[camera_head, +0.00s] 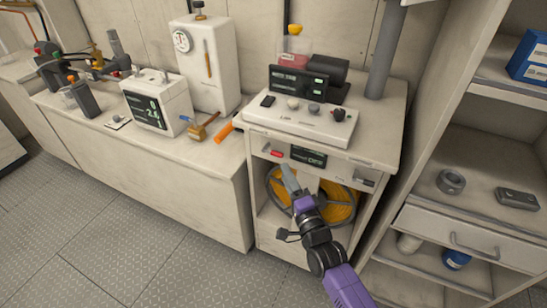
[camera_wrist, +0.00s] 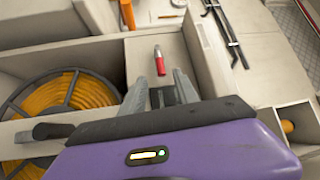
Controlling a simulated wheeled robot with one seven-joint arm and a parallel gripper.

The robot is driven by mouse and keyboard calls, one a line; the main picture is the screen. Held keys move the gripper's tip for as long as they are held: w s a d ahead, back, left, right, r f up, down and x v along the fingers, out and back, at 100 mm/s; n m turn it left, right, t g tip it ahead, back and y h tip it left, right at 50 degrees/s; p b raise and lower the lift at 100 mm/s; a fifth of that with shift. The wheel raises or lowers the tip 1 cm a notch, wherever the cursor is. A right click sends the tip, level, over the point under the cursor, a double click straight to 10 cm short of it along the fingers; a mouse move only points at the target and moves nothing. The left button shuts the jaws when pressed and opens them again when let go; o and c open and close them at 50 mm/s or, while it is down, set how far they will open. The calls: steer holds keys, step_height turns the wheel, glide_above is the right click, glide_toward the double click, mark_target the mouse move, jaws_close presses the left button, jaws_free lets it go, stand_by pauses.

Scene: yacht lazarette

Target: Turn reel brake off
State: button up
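A small lever with a red grip (camera_head: 273,152) sits on the front panel of the reel cabinet, below its top; the red grip also shows in the wrist view (camera_wrist: 160,66). I take it to be the reel brake lever. A dark display (camera_head: 308,157) to its right has green characters that look like "OFF". The reel (camera_head: 343,207) of orange hose stands in the open bay below; it is at the left of the wrist view (camera_wrist: 70,95). My gripper (camera_head: 288,180) is in front of the panel, below the red grip. Its fingers (camera_wrist: 160,92) are apart and empty, with the grip just beyond them.
The cabinet top (camera_head: 385,110) carries a box with knobs (camera_head: 300,118) and a dark display unit (camera_head: 300,80). A black latch-like part (camera_head: 364,180) projects from the panel's right. Shelves with a drawer (camera_head: 470,240) stand close on the right. Open floor (camera_head: 150,240) lies at the left.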

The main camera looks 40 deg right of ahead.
steer(key=x, duration=0.7)
steer(key=shift+w, duration=0.2)
steer(key=shift+d, duration=0.15)
steer(key=shift+c, duration=0.3)
jaws_close()
stand_by(0.8)
